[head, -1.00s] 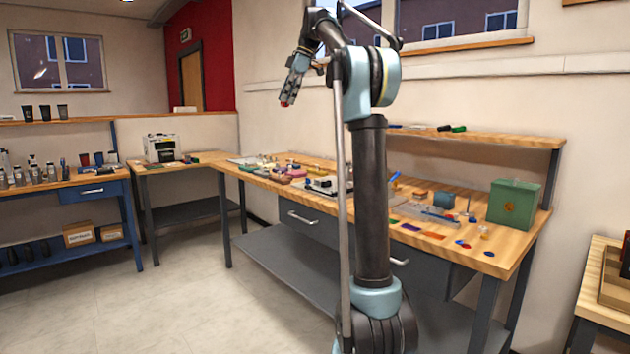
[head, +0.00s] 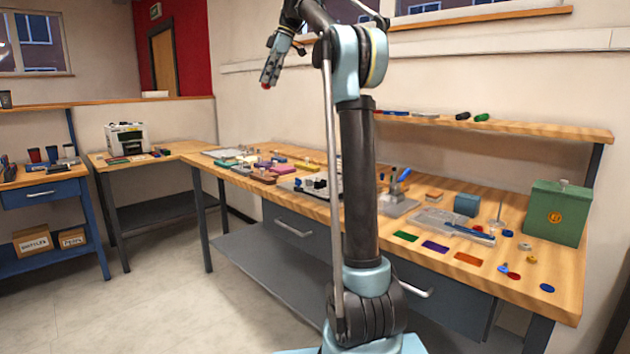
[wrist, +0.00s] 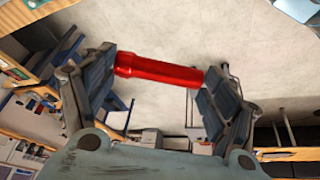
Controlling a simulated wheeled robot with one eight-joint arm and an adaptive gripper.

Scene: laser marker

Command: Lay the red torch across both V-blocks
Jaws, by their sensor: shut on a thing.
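My gripper (head: 271,68) is raised high above the floor, left of my arm column in the head view, with its fingers pointing down. In the wrist view the red torch (wrist: 160,70) lies crosswise between the two fingers, its wider head at the left finger and its other end at the right one. My gripper is shut on it. In the head view only a small red bit of the torch (head: 265,86) shows at the fingertips. I cannot pick out the V-blocks for sure; small grey and dark pieces (head: 314,184) stand mid-bench, partly behind my arm.
A long wooden bench (head: 520,291) runs along the wall, crowded with small parts. A green box (head: 558,213) stands at its right end, near coloured plates and discs. A shelf (head: 530,127) hangs above. A blue-framed bench (head: 42,190) is at left. The floor (head: 160,290) in front is clear.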

